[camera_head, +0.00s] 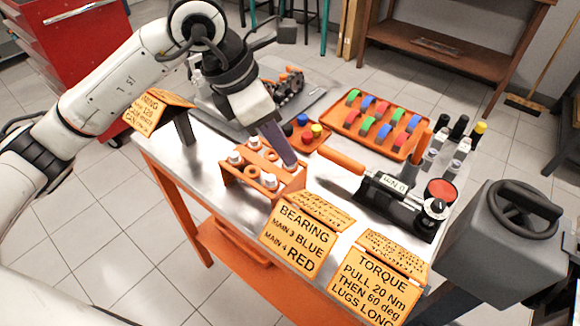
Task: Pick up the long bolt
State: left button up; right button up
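My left gripper (288,160) comes down from the upper left. Its dark fingers are at the right back corner of an orange bolt rack (228,180) near the table's front edge. Seen from this side, the fingers overlap, so I cannot tell whether they are open or shut or touch anything. Several pale-headed bolts stand upright in the rack, among them one at the left (235,158), one at the back (254,142) and one at the front (269,181). Their shanks are mostly hidden, so I cannot tell which is the long bolt. My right gripper is not in view.
An orange tray (341,124) with colored bearing shells lies behind. A torque tester (388,190) with an orange handle stands to the right. Several bottles (461,148) stand at the right.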

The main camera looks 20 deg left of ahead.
pick_arm(q)
jog(key=shift+x, duration=1.85)
jog(key=shift+a, duration=0.1)
grip_shut()
notch_tip(320, 180, up, 10)
